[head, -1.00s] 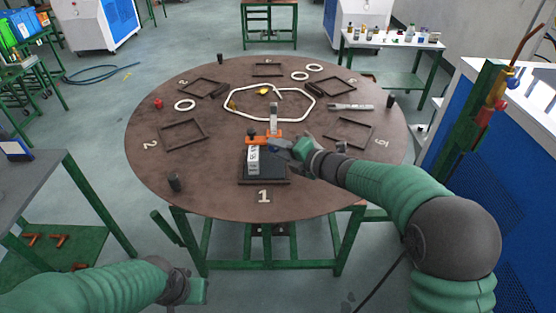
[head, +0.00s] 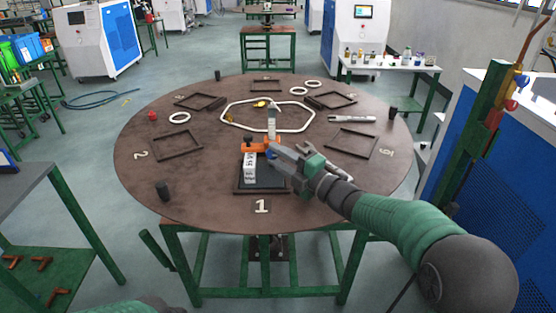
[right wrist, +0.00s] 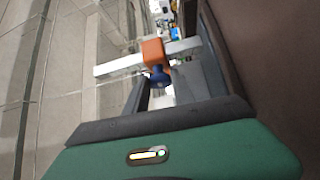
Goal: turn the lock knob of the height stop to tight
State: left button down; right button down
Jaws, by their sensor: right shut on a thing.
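The height stop stands on the round table in station 1, with an orange clamp (head: 256,145) on an upright pale post (head: 271,120). The blue lock knob (right wrist: 158,75) sticks out of the orange block (right wrist: 152,52) in the right wrist view. My right gripper (head: 272,153) reaches in from the right and is shut on the knob. Its fingers hide part of the knob in the head view. The knob's tightness cannot be told. My left gripper is out of view; only a bit of its arm shows at the bottom left.
Empty dark frames (head: 177,144), white rings (head: 179,118) and a white hexagonal loop (head: 230,124) lie around the table. The table's front left is mostly clear.

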jog(key=shift+f, duration=0.25)
jog(key=c, duration=1.4)
grip_release()
jog(key=o, duration=0.3)
jog(key=shift+w, duration=0.1)
jog(key=shift+d+r, duration=0.1)
jog(key=shift+r, duration=0.05)
jog(key=v, duration=1.7)
